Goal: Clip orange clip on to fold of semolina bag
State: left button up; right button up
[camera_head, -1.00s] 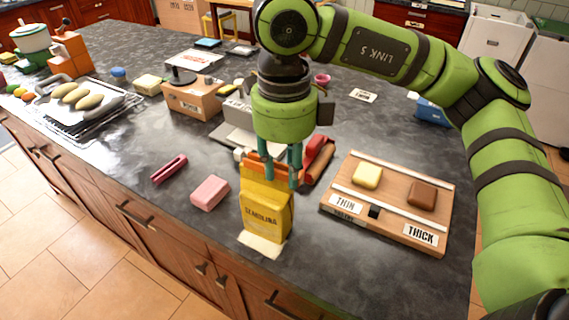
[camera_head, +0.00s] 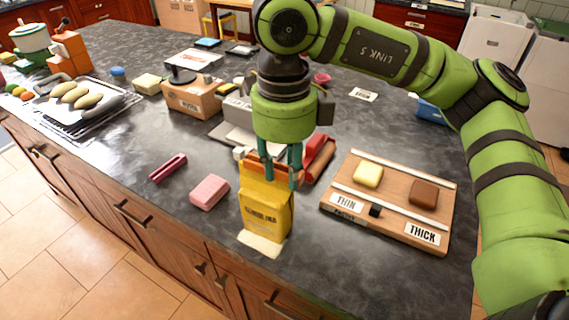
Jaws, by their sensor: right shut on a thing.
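The yellow semolina bag (camera_head: 266,212) stands upright on the dark counter near its front edge. My right gripper (camera_head: 280,172) points down at the top of the bag. It is shut on the orange clip (camera_head: 258,167), which lies across the bag's top edge. The fingers partly hide the clip and the fold, so I cannot tell whether the clip grips the fold. My left gripper is not in view.
A pink sponge (camera_head: 209,192) and a dark red clip (camera_head: 168,168) lie left of the bag. A wooden board (camera_head: 400,232) marked THIN and THICK, with two blocks on it, lies to the right. A red object (camera_head: 316,146) is close behind the gripper.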

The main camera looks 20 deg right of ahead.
jog(key=shift+f+b, duration=1.1)
jog(key=shift+b, duration=0.2)
dwell(1.1)
dwell(0.3)
jog(key=o, duration=0.8)
jog(key=shift+o, duration=0.2)
jog(key=o, duration=0.5)
jog(key=shift+r, duration=0.1)
jog(key=shift+r+p, duration=2.65)
jog(key=shift+r, duration=1.3)
